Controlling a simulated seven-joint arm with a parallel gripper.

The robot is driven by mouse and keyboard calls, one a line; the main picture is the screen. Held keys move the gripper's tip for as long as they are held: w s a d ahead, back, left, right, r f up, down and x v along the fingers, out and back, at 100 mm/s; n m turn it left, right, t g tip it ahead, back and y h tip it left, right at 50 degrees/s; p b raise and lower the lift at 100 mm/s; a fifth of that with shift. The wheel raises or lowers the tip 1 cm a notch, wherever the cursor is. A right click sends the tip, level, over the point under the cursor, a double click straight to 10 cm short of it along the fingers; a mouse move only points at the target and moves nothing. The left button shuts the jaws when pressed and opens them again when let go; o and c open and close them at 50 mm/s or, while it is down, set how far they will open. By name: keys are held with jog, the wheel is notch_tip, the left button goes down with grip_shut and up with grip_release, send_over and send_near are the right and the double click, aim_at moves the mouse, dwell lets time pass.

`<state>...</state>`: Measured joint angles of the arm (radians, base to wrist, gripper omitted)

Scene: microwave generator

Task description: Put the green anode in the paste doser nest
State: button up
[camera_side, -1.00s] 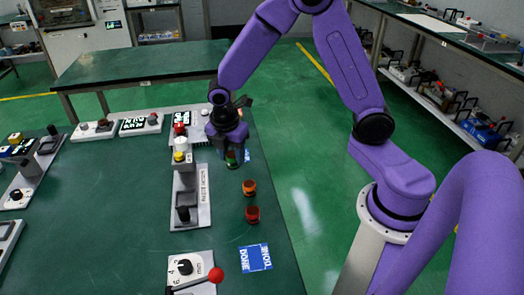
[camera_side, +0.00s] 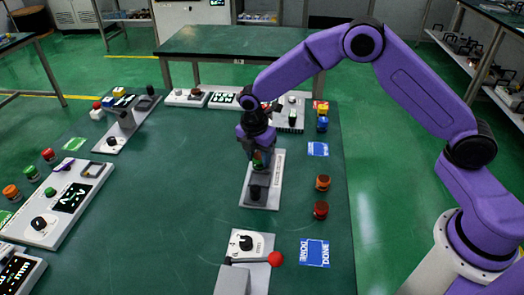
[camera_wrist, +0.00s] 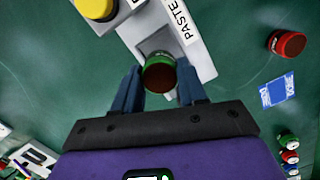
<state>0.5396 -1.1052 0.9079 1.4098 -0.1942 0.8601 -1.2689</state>
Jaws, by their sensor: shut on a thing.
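The green anode (camera_side: 258,163) is between the fingers of my gripper (camera_side: 257,158) in the side view. The wrist view shows the anode (camera_wrist: 159,73) with its dark reddish top between the two blue fingertips of my gripper (camera_wrist: 158,84). The wrist view shows the doser plate (camera_wrist: 200,58) directly around and behind the anode. I cannot tell whether the anode touches the nest.
An orange anode (camera_side: 323,183) and a red anode (camera_side: 321,210) stand right of the doser. A blue DONE card (camera_side: 314,252) and a lever unit with a red ball (camera_side: 275,259) are nearer. Other panels line the left. The table between them is clear.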

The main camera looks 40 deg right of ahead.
aim_at(259, 166)
jog(key=shift+f, duration=2.2)
jog(key=shift+f, duration=0.6)
jog(key=o, duration=1.3)
notch_tip(259, 166, up, 16)
jog(key=a, duration=0.2)
jog(key=s+r+m, duration=0.2)
jog(key=s+r, duration=0.2)
jog(key=s, duration=0.4)
jog(key=s+d+m+y, duration=0.1)
jog(key=s+d+m, duration=0.3)
jog(key=s, duration=0.9)
jog(key=s+d+m+y, duration=0.1)
jog(key=s+d+m, duration=0.3)
jog(key=s, duration=1)
jog(key=d, duration=0.3)
jog(key=shift+d+r, duration=0.4)
